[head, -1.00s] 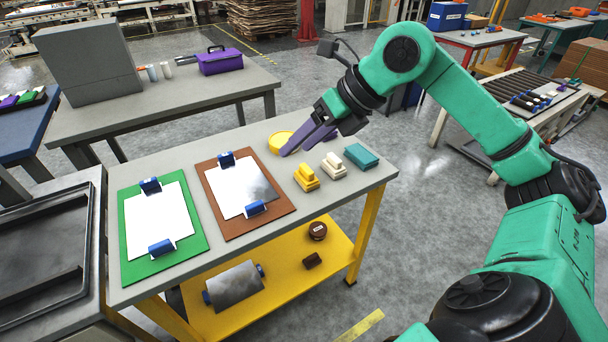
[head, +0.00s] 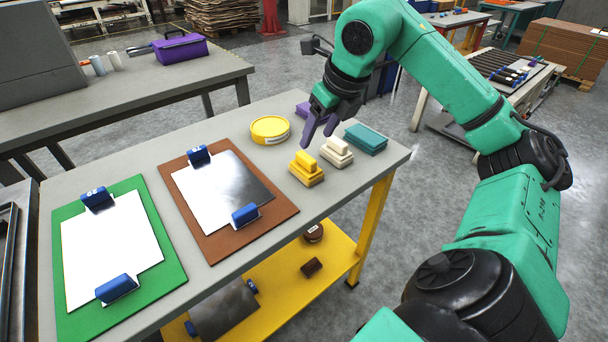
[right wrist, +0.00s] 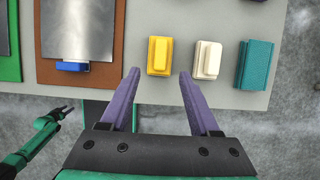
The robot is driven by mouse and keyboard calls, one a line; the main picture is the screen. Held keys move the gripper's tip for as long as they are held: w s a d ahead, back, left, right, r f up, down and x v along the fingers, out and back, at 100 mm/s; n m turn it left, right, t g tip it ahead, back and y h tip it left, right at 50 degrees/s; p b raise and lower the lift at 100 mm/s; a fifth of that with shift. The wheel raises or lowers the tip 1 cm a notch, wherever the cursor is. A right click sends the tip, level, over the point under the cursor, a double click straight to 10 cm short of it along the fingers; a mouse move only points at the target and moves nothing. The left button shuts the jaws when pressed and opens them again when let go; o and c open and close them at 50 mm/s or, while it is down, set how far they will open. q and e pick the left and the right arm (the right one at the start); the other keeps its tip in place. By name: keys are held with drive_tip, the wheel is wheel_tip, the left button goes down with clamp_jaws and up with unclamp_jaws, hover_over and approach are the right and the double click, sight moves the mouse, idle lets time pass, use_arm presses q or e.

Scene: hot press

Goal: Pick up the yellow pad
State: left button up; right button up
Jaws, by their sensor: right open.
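The yellow pad (head: 306,169) is a stepped block with a raised grip, standing on the grey table (head: 225,265). My right gripper (head: 318,142) has purple fingers, open and empty, pointing down just behind and above the pad. In the right wrist view the pad (right wrist: 159,56) lies just beyond the gap between the fingertips (right wrist: 159,74), and no contact shows. A white pad (head: 337,153) and a teal pad (head: 366,139) stand to its right. A green arm part with a dark end, probably my left arm, shows at the wrist view's lower left; its jaws are unclear.
A yellow round tin (head: 270,130) and a purple object (head: 303,110) sit behind the pads. A brown board (head: 272,218) and a green board (head: 165,290), both with blue clamps, lie to the left. The table's front edge is near the pads.

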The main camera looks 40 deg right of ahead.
sight(307, 157)
drive_tip(key=x, duration=0.9)
drive_tip(key=shift+w+d, duration=0.1)
drive_tip(key=shift+d, duration=0.05)
drive_tip(key=shift+r, duration=0.15)
clamp_jaws()
